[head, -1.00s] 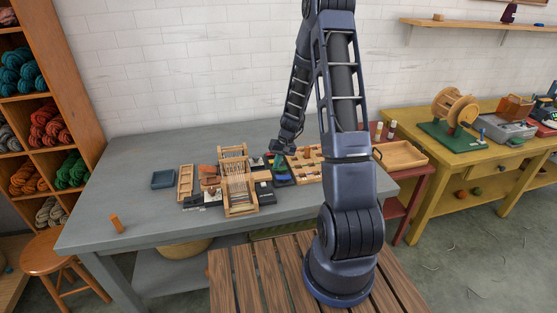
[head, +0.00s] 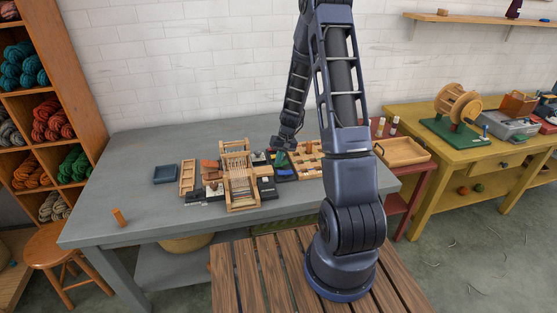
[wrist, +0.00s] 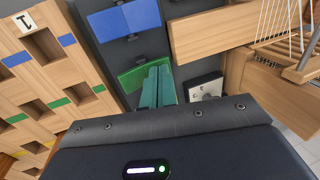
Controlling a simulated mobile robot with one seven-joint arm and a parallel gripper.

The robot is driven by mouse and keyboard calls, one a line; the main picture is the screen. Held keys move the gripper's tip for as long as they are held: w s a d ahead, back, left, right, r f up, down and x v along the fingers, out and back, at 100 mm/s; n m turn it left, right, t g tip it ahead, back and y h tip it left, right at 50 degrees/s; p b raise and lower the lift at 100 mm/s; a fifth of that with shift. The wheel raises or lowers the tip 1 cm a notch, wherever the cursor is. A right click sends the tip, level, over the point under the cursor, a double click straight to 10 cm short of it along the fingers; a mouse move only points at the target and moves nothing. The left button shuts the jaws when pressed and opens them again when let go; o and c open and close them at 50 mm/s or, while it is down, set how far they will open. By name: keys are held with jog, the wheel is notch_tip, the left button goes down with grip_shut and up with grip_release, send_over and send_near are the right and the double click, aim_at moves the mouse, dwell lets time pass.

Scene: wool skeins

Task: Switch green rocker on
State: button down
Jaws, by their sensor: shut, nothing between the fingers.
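The green rocker (wrist: 130,77) shows in the wrist view on a dark panel, below a blue rocker (wrist: 124,20). My gripper (wrist: 158,72) is shut and empty; its teal fingertips are over the right part of the green rocker and hide some of it. I cannot tell whether they touch it. In the head view my gripper (head: 280,157) is low over the dark switch panel (head: 288,177), between the small loom and the slotted wooden block. The rocker's tilt is not clear.
The slotted wooden block (wrist: 55,80) with coloured marks lies left of the panel in the wrist view. A wooden loom (head: 240,185) stands close on the other side. The grey table's (head: 140,205) left part is mostly clear.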

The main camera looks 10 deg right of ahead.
aim_at(282, 164)
jog(key=shift+d+r, duration=0.15)
jog(key=shift+d, duration=0.5)
notch_tip(282, 164, up, 14)
dwell(0.7)
jog(key=s+r+t+h, duration=0.1)
jog(key=s+r+t, duration=0.1)
jog(key=s+r, duration=1.4)
jog(key=s+d+r+t+h, duration=0.1)
jog(key=s+r, duration=0.2)
jog(key=s, duration=0.5)
jog(key=s+d+r+t+h, duration=0.1)
jog(key=s+r, duration=0.3)
jog(key=s, duration=0.4)
jog(key=shift+d+r+t, duration=0.3)
jog(key=shift+d, duration=0.1)
